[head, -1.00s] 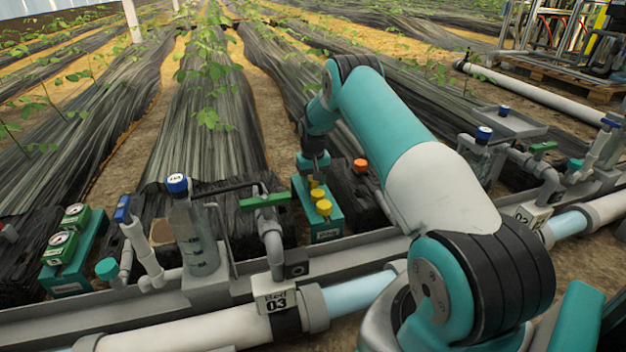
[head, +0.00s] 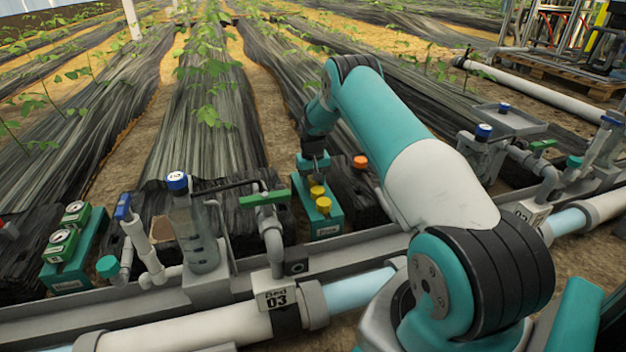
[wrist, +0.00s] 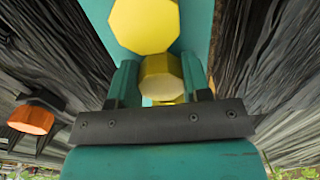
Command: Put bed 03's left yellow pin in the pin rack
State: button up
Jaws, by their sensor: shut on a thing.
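The teal pin rack (head: 333,216) stands on the ground behind the bed 03 pipe, with a small label on its front. Yellow pins with thick round heads stand at it, one (head: 324,205) nearest the front. My gripper (head: 314,176) points down over the rack's rear end. In the wrist view my gripper (wrist: 160,85) is shut on a yellow pin (wrist: 160,76), its head between the fingers. Another yellow pin (wrist: 145,24) stands close by on the rack. The held pin's lower end is hidden, so I cannot tell how deep it sits.
An orange-capped thing (head: 360,162) is right of the rack. The bed 03 sign (head: 275,299), a green-handled valve (head: 265,199) and a clear blue-capped bottle (head: 200,235) are left of my arm. Green gauges (head: 64,243) stand at far left. Black-covered beds lie behind.

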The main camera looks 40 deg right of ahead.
jog(key=shift+f, duration=0.3)
jog(key=o, duration=1)
jog(key=shift+r, duration=0.15)
notch_tip(320, 180, up, 8)
jog(key=p, duration=0.7)
